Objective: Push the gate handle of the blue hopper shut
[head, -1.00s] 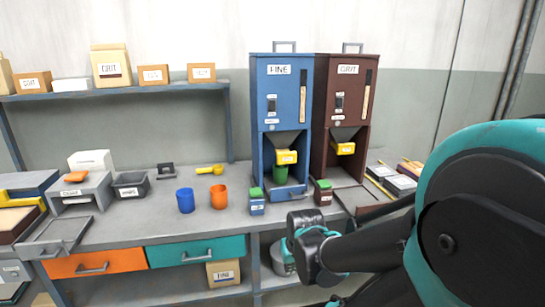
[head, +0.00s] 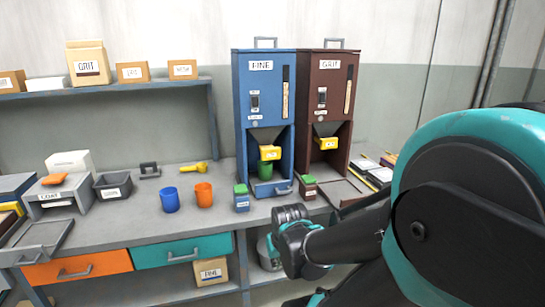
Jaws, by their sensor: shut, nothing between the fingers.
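The blue hopper (head: 264,95), labelled FINE, stands upright at the back of the bench. Its yellow gate handle (head: 270,153) sits under the funnel in the open bay. A green cup (head: 265,171) stands in the bay below the handle. I cannot tell from this view how far the gate is open. My gripper (head: 290,213) is at the dark end of my arm, low in front of the bench edge, to the right of and below the blue hopper. It is apart from the handle and holds nothing. Its fingertips are hard to make out.
The brown GRIT hopper (head: 324,95) with its own yellow handle (head: 326,143) stands close on the right. Small green-lidded containers (head: 241,200) (head: 308,189) stand in front of the hoppers. Blue (head: 170,200) and orange (head: 203,195) cups stand to the left.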

